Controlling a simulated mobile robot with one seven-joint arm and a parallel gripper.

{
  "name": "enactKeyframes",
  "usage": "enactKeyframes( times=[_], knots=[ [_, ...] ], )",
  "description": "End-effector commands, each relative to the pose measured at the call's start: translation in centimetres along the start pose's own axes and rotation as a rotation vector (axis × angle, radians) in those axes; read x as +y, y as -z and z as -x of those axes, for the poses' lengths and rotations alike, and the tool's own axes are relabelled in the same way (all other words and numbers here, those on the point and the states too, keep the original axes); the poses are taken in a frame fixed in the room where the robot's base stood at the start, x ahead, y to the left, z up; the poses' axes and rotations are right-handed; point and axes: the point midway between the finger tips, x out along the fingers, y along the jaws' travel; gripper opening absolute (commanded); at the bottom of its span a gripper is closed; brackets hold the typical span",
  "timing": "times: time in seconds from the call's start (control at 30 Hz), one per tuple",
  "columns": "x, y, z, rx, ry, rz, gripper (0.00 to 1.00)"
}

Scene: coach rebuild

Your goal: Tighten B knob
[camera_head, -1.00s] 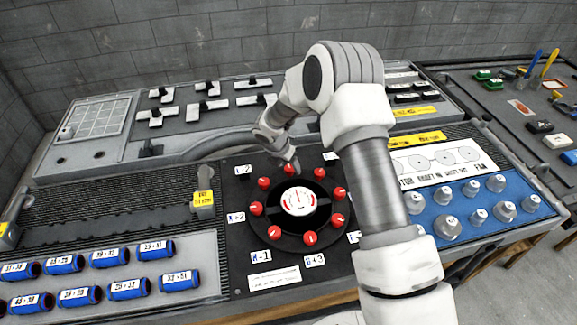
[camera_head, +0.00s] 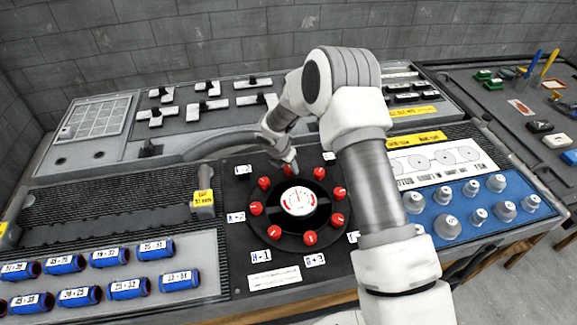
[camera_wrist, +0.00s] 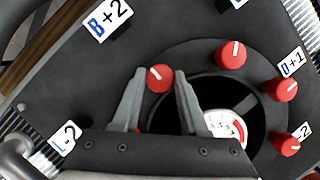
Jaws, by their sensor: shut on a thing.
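My gripper (camera_wrist: 160,76) is shut on a red knob (camera_wrist: 160,80), one finger on each side, in the wrist view. The knob's white mark points up and left. The tag reading B +2 (camera_wrist: 108,19) lies above and left of it, outside the ring. In the head view my gripper (camera_head: 289,166) is at the far side of the black round dial (camera_head: 325,222), and the held knob (camera_head: 288,171) shows just below it. The dial's white gauge (camera_wrist: 226,125) shows in the wrist view, partly hidden by the right finger.
Several other red knobs ring the dial, such as one by D +1 (camera_wrist: 286,90). Another knob (camera_wrist: 135,130) is mostly hidden behind the left finger. Blue labelled cylinders (camera_head: 155,249) lie at left; grey knobs (camera_head: 447,227) stand on a blue panel at right.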

Motion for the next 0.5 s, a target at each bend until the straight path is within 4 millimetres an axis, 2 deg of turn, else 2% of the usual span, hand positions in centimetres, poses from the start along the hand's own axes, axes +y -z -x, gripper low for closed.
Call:
enactKeyframes(
  times=[0.27, 0.5],
  knots=[
    [0.07, 0.06, -0.07, 0.0, 0.018, -0.042, 0.0],
    [0.21, 0.09, -0.22, -0.001, 0.073, -0.178, 0.0]
  ],
)
